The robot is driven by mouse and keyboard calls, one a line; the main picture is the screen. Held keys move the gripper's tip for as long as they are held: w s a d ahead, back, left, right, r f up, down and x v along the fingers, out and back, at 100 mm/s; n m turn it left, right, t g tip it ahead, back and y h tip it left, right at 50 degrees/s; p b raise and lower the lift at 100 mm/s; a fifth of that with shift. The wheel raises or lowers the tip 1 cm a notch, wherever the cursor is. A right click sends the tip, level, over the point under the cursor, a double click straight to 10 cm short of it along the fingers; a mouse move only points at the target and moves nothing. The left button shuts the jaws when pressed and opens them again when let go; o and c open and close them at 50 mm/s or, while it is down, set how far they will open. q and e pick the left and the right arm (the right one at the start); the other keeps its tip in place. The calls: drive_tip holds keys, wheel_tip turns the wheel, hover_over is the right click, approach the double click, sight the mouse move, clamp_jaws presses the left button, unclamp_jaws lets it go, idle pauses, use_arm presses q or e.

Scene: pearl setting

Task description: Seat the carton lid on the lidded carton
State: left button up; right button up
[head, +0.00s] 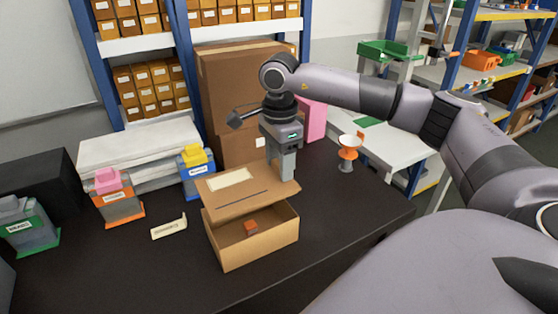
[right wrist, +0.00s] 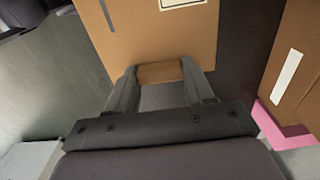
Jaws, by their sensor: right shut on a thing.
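The carton lid (head: 222,200) is a flat brown cardboard panel with a pale label and a dark line. It lies over the rear part of the lidded carton (head: 255,248), an open brown box on the dark table. The carton's front part is uncovered, and a small reddish-brown block (head: 250,227) shows inside. I cannot tell whether the lid touches the rim. My right gripper (head: 284,178) points down at the lid's right rear edge and is shut on it. In the right wrist view the lid (right wrist: 150,40) extends out from between the fingers (right wrist: 160,74). My left gripper is not in view.
Tall cardboard boxes (head: 225,95) stand close behind the carton. Left are a cream label piece (head: 169,227), an orange-based bin with a pink top (head: 118,207) and a blue one with a yellow top (head: 197,175). An orange-and-grey funnel stand (head: 348,150) is at right. The table's front left is clear.

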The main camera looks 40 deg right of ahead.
drive_tip(key=shift+f, duration=0.1)
drive_tip(key=shift+f+b, duration=1.7)
drive_tip(key=shift+f, duration=0.7)
drive_tip(key=shift+f, duration=1.4)
idle(1.1)
drive_tip(key=o, duration=1.1)
drive_tip(key=shift+r, duration=3.55)
